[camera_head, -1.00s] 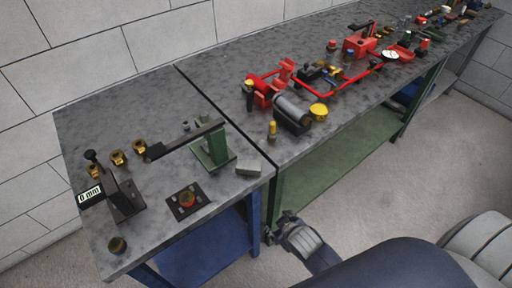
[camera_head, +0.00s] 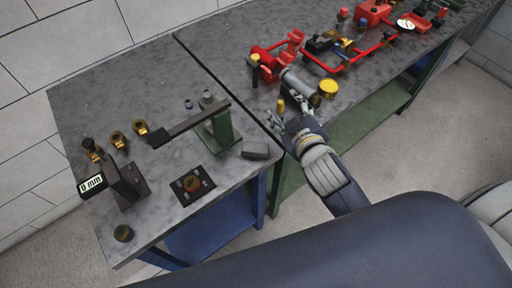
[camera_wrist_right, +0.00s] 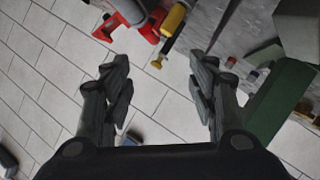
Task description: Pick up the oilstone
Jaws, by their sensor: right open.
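The oilstone appears to be the small grey block (camera_head: 255,150) lying on the grey bench top near its front edge, right of the green lever press. My right gripper (camera_head: 287,116) is right of and beyond the block in the head view, apart from it, by the bench's front edge. In the wrist view its two fingers (camera_wrist_right: 160,75) are spread with nothing between them. I cannot clearly identify the block in the wrist view. My left gripper is not in view.
The green press (camera_head: 222,128) with its long dark lever stands close left of the block. A small yellow-topped part (camera_head: 281,105) and the red pump assembly (camera_head: 268,66) are near my right gripper. A black plate (camera_head: 193,185) lies left.

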